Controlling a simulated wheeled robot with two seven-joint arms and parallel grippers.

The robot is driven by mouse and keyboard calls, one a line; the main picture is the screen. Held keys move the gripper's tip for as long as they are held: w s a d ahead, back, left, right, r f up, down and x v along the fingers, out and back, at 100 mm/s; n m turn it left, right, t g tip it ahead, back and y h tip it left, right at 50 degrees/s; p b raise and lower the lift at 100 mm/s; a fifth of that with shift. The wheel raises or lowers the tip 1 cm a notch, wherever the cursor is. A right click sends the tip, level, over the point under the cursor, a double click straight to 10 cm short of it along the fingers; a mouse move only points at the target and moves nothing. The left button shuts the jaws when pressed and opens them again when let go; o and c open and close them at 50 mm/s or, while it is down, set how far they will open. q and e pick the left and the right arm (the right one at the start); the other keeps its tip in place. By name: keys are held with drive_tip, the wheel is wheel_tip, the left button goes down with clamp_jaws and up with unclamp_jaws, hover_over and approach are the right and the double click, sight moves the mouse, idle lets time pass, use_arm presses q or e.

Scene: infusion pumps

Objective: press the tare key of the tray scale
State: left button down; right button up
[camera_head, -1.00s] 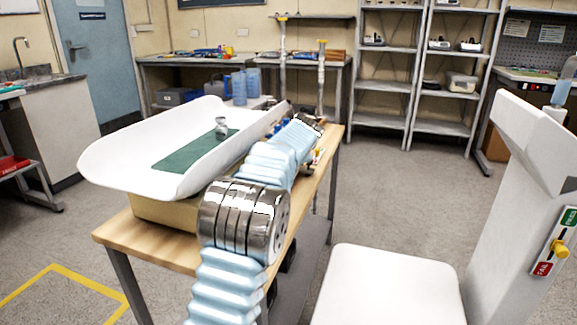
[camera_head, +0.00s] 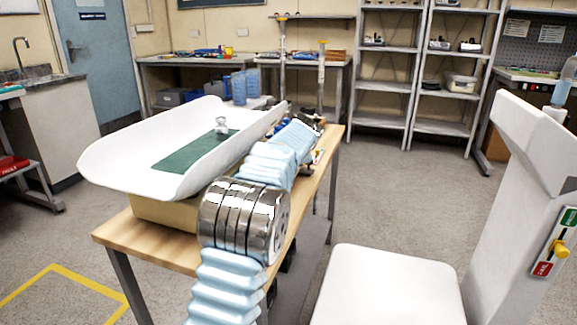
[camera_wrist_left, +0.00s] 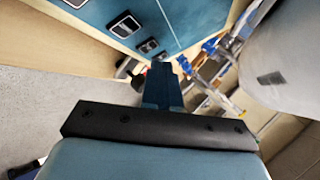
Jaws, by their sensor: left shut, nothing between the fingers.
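The tray scale has a curved white tray (camera_head: 115,168) on a beige base (camera_head: 165,211) and stands on a wooden table. My left arm reaches along the scale's right side in the head view and hides its key side. In the left wrist view, a blue panel (camera_wrist_left: 185,18) carries several dark-framed keys, including one key (camera_wrist_left: 126,25) and a smaller one (camera_wrist_left: 149,46). Their labels are not readable, so I cannot tell which is tare. My left gripper (camera_wrist_left: 161,68) is shut and empty, its tips near the panel's lower keys; contact cannot be told. My right gripper is out of view.
A green mat (camera_head: 180,158) and a small metal weight (camera_head: 221,125) lie in the tray. The wooden table (camera_head: 120,232) has a narrow free strip in front. A white upright with a red-green slider (camera_head: 558,245) stands at the right. Shelves are at the back.

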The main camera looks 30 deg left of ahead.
use_arm(q)
drive_tip(key=shift+f, duration=0.15)
idle(0.3)
drive_tip(key=shift+a+f, duration=0.15)
drive_tip(key=shift+f, duration=0.1)
drive_tip(key=shift+s+a+f+b, duration=0.1)
drive_tip(key=shift+f+b, duration=0.2)
drive_tip(key=shift+b, duration=0.15)
idle(0.4)
idle(0.4)
drive_tip(key=shift+d+r+p, duration=0.25)
drive_tip(key=shift+r+p, duration=0.4)
drive_tip(key=shift+r, duration=0.05)
drive_tip(key=r+p, duration=0.1)
drive_tip(key=d+r+p, duration=0.1)
drive_tip(key=r, duration=0.1)
drive_tip(key=d+r+p, duration=0.1)
drive_tip(key=shift+w+r, duration=0.3)
drive_tip(key=shift+w, duration=0.05)
